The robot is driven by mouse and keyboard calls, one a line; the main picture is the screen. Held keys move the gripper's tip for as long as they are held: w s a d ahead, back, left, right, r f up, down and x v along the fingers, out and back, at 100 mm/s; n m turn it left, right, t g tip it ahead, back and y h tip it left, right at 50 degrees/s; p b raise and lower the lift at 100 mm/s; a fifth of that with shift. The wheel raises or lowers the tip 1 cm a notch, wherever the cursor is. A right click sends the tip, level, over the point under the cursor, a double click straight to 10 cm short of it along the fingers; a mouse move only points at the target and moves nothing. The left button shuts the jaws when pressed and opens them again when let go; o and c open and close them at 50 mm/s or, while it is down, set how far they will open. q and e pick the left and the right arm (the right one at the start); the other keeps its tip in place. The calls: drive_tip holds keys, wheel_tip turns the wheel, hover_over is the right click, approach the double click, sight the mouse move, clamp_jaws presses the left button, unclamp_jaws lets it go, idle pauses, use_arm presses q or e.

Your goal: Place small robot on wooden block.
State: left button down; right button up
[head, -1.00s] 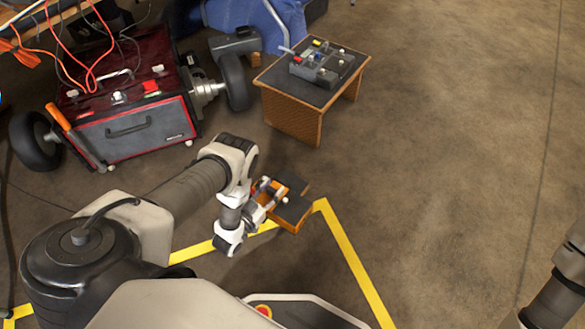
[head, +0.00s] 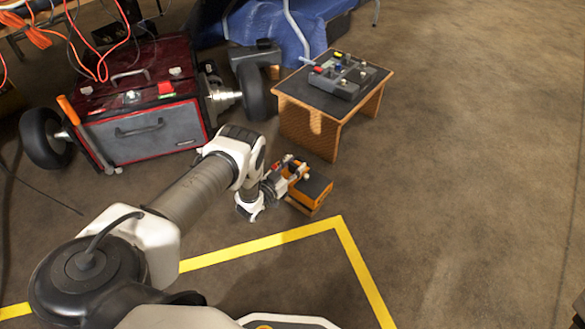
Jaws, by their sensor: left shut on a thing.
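My right gripper is not in view.
A red and grey wheeled machine (head: 140,130) with orange cables stands at the left. A blue cover (head: 265,30) lies behind the stand. Yellow tape (head: 262,243) marks the floor nearer to me. The floor right of the stand is clear.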

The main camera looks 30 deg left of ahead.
use_arm(q)
drive_tip(key=shift+f+b, duration=0.35)
drive_tip(key=shift+f, duration=0.55)
drive_tip(key=shift+r, duration=0.15)
drive_tip(key=c, duration=1)
unclamp_jaws()
drive_tip(key=shift+f, duration=0.3)
drive_tip(key=o, duration=0.4)
drive_tip(key=shift+r, duration=0.1)
drive_tip(key=shift+c, duration=0.2)
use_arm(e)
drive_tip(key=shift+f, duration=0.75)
